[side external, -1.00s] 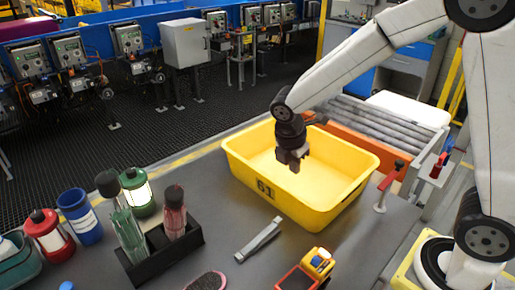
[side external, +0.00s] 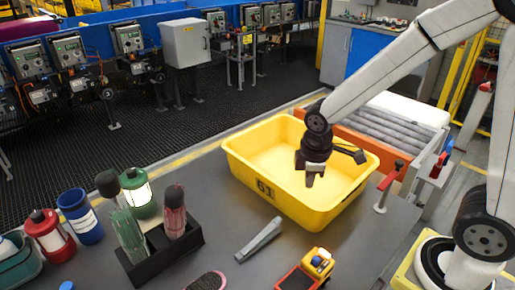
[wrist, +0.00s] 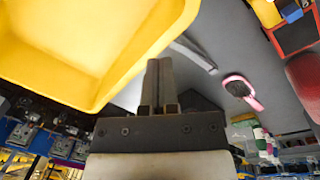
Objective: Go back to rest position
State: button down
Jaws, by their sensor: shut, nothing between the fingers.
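My gripper (side external: 310,182) hangs over the yellow tray marked 61 (side external: 268,190), above its near wall in the side external view. Its fingers point down and are shut with nothing between them. In the wrist view the two dark fingers (wrist: 159,65) lie close together, and the yellow tray (wrist: 140,70) fills the upper left. The part of the tray's inside that shows is bare. My gripper covers part of the tray in the side external view.
A roller conveyor (side external: 390,130) lies behind.

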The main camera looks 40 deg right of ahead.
aim_at(279, 218)
jog(key=s+m, duration=0.2)
jog(key=m, duration=0.1)
jog(key=s+m+t, duration=0.1)
jog(key=m, duration=0.1)
jog(key=shift+d+f+y, duration=0.1)
jog(key=shift+f+y, duration=0.2)
jog(key=m, duration=0.1)
jog(key=s+m, duration=0.2)
jog(key=m, duration=0.1)
jog(key=shift+d+f+t, duration=0.1)
jog(key=shift+f+t, duration=0.15)
jog(key=shift+t, duration=0.05)
jog(key=shift+w, duration=0.1)
jog(key=w+a+r+g+h, duration=0.1)
jog(key=w+a+r+g, duration=0.1)
jog(key=w+a, duration=0.5)
jog(key=w+r, duration=0.1)
jog(key=w, duration=0.1)
jog(key=shift+w+a+g+h, duration=0.2)
jog(key=shift+w+g+h, duration=0.1)
jog(key=shift+w+h, duration=0.1)
jog(key=shift+f, duration=0.15)
jog(key=shift+d+f, duration=0.4)
jog(key=shift+f, duration=1.9)
jog(key=shift+d+f, duration=0.4)
jog(key=shift+f, duration=1.85)
jog(key=shift+d+f, duration=0.4)
jog(key=shift+f, duration=1.9)
